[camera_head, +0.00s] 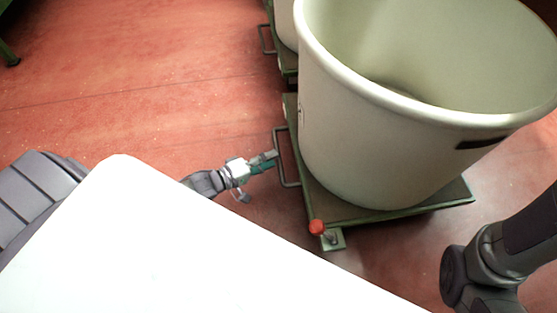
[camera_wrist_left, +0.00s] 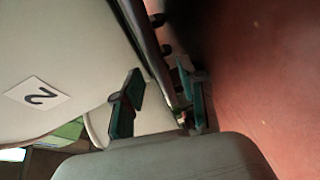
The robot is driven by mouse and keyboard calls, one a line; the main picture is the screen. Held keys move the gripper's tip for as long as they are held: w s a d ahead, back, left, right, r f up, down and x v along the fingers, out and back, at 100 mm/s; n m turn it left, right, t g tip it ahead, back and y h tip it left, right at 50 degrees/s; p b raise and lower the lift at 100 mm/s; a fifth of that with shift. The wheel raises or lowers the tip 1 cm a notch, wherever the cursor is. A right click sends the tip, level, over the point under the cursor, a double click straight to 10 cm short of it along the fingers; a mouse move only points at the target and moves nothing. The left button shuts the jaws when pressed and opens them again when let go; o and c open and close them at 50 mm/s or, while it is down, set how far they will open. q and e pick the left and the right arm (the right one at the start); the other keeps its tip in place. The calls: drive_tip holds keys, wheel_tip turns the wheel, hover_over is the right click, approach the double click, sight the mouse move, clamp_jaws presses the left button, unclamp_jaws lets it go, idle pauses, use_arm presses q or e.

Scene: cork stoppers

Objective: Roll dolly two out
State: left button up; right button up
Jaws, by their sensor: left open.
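A large, empty-looking cream tub (camera_head: 385,145) stands on a green dolly (camera_head: 410,213). A label with the figure 2 (camera_wrist_left: 38,96) shows on the tub in the left wrist view. A metal loop handle (camera_head: 284,157) sticks out from the dolly's left side. A red knob (camera_head: 317,227) stands at the dolly's near corner. My left gripper (camera_head: 264,161) is open just left of the handle. In the left wrist view its teal fingers (camera_wrist_left: 160,88) stand apart, with a bar running between them; I cannot tell whether they touch it. My right gripper is out of view.
Another tub (camera_head: 286,22) on a dolly with its own handle (camera_head: 266,39) stands close behind. A white surface (camera_head: 170,245) fills the near left. Red floor (camera_head: 130,85) is open to the left.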

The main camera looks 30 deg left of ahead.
use_arm(q)
drive_tip(key=shift+b+x, duration=0.65)
drive_tip(key=shift+x, duration=1.15)
clamp_jaws()
